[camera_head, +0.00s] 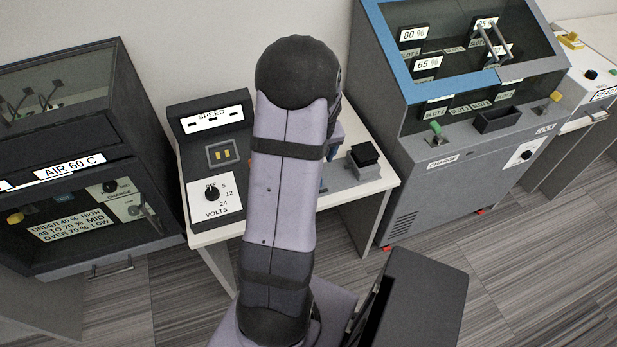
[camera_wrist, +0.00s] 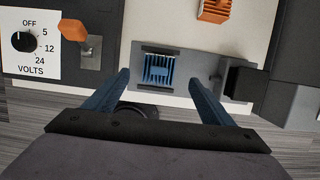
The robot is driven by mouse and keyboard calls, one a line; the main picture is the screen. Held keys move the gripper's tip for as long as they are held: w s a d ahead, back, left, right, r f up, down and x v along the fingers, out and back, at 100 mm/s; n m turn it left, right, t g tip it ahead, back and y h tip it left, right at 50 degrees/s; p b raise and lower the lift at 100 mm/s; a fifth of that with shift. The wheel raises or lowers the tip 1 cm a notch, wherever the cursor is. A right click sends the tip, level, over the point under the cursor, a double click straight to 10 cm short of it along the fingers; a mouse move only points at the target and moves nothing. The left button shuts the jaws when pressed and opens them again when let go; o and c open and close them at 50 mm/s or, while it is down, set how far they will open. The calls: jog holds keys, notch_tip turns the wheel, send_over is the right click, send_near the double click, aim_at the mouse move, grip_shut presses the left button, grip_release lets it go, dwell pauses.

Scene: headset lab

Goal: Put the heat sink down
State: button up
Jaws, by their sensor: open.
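In the wrist view a blue finned heat sink (camera_wrist: 158,70) sits in a recess of a grey fixture plate (camera_wrist: 205,75), with dark bars along its upper and lower sides. My gripper (camera_wrist: 158,77) is open, its two blue fingers apart on either side of the heat sink, with a visible gap to each. Whether the fingertips are above it or level with it I cannot tell. An orange finned piece (camera_wrist: 213,10) lies on the white table top beyond the plate. In the head view my arm hides the heat sink and most of the gripper.
A panel with a volts dial (camera_head: 211,193) stands left on the white table (camera_head: 215,233). An orange-handled lever (camera_wrist: 73,30) is left of the plate. A dark block (camera_head: 364,155) stands right. A charging cabinet (camera_head: 450,160) and a dark oven-like cabinet (camera_head: 150,130) flank the table.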

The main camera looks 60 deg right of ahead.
jog(key=shift+x, duration=3.45)
jog(key=shift+w, duration=0.1)
jog(key=c, duration=1.3)
jog(key=shift+c, duration=0.2)
